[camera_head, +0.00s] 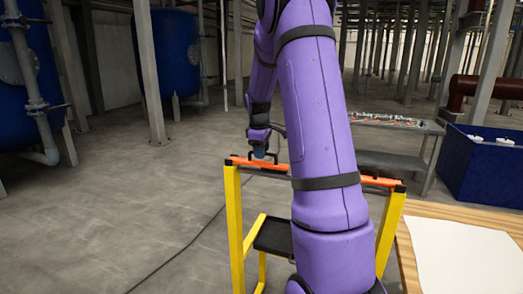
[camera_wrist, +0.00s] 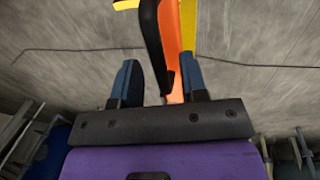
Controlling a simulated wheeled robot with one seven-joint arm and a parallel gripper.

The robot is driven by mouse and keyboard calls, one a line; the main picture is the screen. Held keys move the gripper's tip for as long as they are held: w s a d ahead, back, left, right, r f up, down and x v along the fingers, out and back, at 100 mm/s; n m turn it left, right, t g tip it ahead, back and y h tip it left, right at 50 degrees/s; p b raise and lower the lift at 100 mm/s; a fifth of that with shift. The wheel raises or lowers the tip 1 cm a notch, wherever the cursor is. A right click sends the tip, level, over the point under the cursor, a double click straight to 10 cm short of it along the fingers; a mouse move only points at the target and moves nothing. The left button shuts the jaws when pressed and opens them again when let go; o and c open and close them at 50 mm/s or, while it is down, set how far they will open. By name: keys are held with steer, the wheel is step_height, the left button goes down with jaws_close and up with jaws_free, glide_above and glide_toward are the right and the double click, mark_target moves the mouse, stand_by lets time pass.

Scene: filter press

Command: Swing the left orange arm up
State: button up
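The left orange arm (camera_head: 245,163) lies roughly level across the top of a yellow frame (camera_head: 236,225), with a black handle on it. The purple arm link hides its right end. My gripper (camera_head: 262,148) is just above this bar at the handle. In the wrist view, my gripper (camera_wrist: 158,78) has its two blue fingers apart. The black handle (camera_wrist: 153,42) and the orange bar (camera_wrist: 172,50) reach between them, nearer the right finger. Floor shows between the left finger and the handle. I cannot tell whether a finger touches.
Another orange arm (camera_head: 378,181) spans the frame's right side. A wooden table (camera_head: 408,262) with a white sheet (camera_head: 465,255) is at front right. A metal bench (camera_head: 395,160) and a blue bin (camera_head: 485,170) stand behind. Floor to the left is clear.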

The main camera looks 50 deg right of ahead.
jaws_close()
